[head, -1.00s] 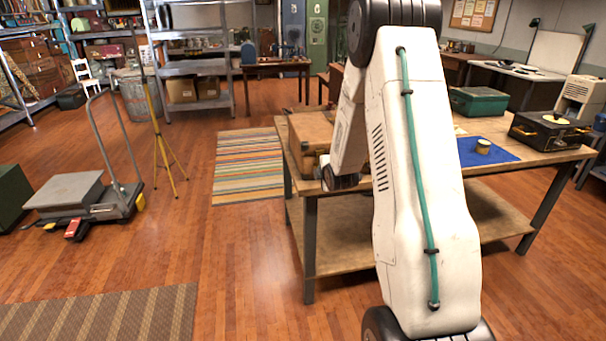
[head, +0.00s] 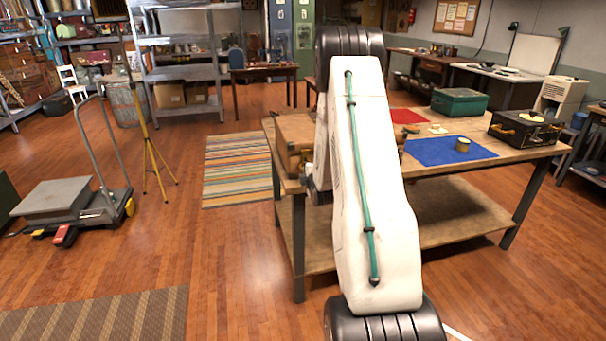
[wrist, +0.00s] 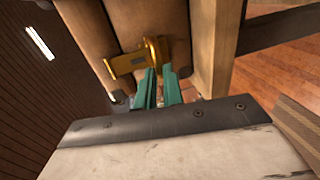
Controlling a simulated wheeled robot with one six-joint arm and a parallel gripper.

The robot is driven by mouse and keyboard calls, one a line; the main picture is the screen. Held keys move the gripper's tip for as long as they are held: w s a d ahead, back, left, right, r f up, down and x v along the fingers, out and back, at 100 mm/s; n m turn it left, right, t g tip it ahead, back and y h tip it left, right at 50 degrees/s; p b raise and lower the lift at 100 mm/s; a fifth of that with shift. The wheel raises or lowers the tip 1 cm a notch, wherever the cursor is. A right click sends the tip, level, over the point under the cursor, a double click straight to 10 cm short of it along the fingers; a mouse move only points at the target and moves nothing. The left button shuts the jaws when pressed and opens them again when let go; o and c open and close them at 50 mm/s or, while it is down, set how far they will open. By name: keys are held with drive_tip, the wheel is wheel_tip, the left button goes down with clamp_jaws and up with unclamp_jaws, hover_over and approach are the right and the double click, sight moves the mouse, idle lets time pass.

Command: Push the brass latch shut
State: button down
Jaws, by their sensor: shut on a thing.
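The brass latch (wrist: 127,63) shows in the wrist view, a yellow metal bar with an upright round-edged part at its right end, set against a brown wooden case (wrist: 110,25). My gripper (wrist: 161,72) has teal fingers closed together at the latch's right end, with the upright part between or just at their tips. The exact contact is hard to see. In the head view the wooden case (head: 292,132) stands at the table's left end. My arm covers part of it, and my fingers and the latch cannot be made out there.
The wooden workbench (head: 455,165) also holds a blue cloth (head: 435,152) with a small brass pot (head: 463,145), a green case (head: 460,102) and a black record player (head: 525,130). A platform cart (head: 60,197) stands at left. Floor in front of the bench is clear.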

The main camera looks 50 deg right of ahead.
drive_tip(key=c, duration=1.5)
unclamp_jaws()
drive_tip(key=shift+s+d+f, duration=0.1)
drive_tip(key=shift+s+d, duration=0.2)
drive_tip(key=shift+d, duration=0.05)
drive_tip(key=shift+w+a, duration=0.1)
drive_tip(key=shift+a, duration=0.1)
drive_tip(key=v, duration=0.7)
drive_tip(key=shift+s+a, duration=0.2)
drive_tip(key=shift+s, duration=0.05)
